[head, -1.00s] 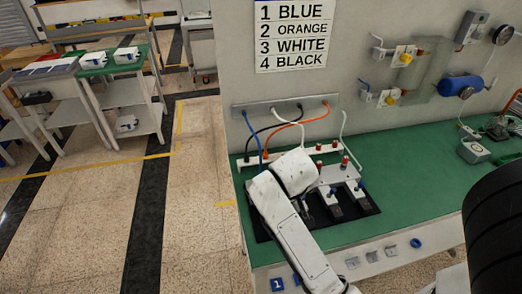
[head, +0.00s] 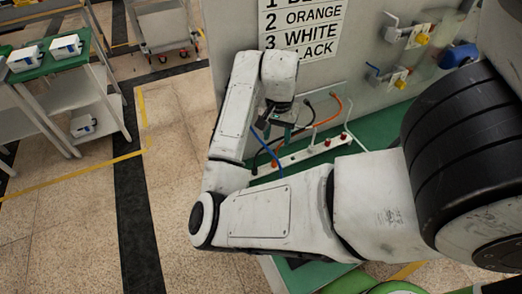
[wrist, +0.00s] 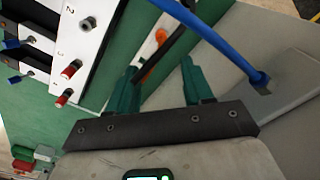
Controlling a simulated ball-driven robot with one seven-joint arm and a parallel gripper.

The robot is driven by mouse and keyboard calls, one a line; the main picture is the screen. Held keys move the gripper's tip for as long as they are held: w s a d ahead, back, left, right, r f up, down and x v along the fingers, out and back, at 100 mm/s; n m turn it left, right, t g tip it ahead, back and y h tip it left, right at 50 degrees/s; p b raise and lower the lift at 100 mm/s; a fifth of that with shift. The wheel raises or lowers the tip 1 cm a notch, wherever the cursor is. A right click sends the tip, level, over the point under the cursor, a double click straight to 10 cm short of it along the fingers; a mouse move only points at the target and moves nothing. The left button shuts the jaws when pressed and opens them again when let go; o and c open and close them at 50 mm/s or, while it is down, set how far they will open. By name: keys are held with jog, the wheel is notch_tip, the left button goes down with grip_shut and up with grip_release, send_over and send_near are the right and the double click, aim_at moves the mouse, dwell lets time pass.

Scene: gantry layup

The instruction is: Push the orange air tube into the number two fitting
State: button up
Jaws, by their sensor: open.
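The orange air tube (head: 331,112) arcs from the wall bracket down toward the white rail in the head view. In the wrist view, short parts of the orange tube (wrist: 160,37) show beyond and between my fingers, partly behind a black tube. In the head view my gripper (head: 283,118) is beside the tubes, partly hidden by my arm. In the wrist view a white fitting block (wrist: 100,45) carries printed numbers, a bare metal fitting and red-collared fittings.
The blue tube (wrist: 215,38) crosses close to my right finger in the wrist view. The black tube (wrist: 172,45) runs between the fingers. The wall sign (head: 300,25) lists tube colours.

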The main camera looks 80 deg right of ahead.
aim_at(275, 156)
jog(key=shift+w+f, duration=0.2)
jog(key=shift+f, duration=0.05)
notch_tip(275, 156, down, 5)
jog(key=shift+f, duration=0.1)
notch_tip(275, 156, down, 5)
jog(key=b, duration=0.4)
jog(key=shift+s+f, duration=0.1)
jog(key=shift+f, duration=0.05)
jog(key=shift+c, duration=0.5)
grip_shut()
